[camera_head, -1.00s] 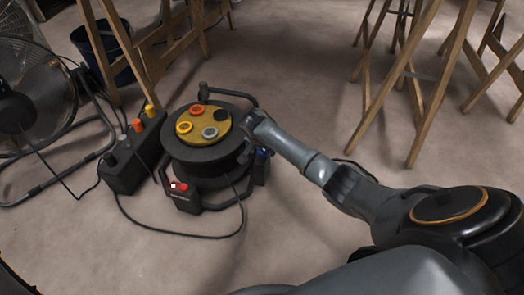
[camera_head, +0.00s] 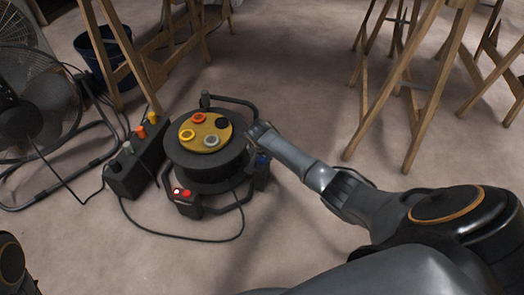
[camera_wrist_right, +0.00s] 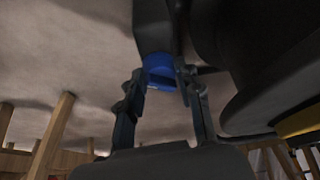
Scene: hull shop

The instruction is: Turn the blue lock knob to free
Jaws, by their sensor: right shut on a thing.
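The blue lock knob (camera_head: 262,158) sits low on the right side of a black cable reel (camera_head: 183,160), partly covered in the head view. In the right wrist view the knob (camera_wrist_right: 160,68) shows as a blue cap on a dark post, between my right fingers. My right gripper (camera_wrist_right: 162,82) is shut on it. In the head view my right gripper (camera_head: 257,143) comes in from the right against the reel's right side, with its fingertips mostly hidden. I cannot read any lock marking on the knob. My left gripper is out of view.
The reel's yellow top (camera_head: 206,123) carries several coloured sockets. A black box (camera_head: 133,168) with grey, orange and yellow plugs stands left of it. Loose cable lies in front.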

